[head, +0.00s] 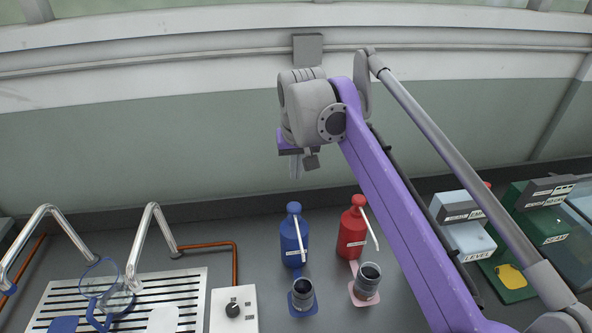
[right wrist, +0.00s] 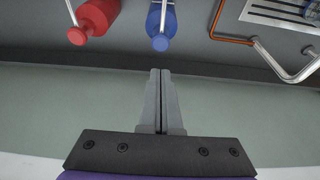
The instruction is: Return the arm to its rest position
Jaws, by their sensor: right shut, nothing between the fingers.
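My right arm, purple and grey, reaches in from the lower right in the head view. Its gripper (head: 295,167) hangs above the back of the counter, in front of the green wall and above the blue bottle (head: 294,240). In the right wrist view the two grey fingers of the gripper (right wrist: 161,74) lie side by side, shut, with nothing between them. My left gripper does not show in either view.
A red bottle (head: 353,232) stands right of the blue one, with metal cups (head: 302,294) (head: 368,278) in front. A slatted tray (head: 190,284) with bent pipes is at left. A light-blue machine (head: 468,238) and a green machine (head: 508,285) stand right.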

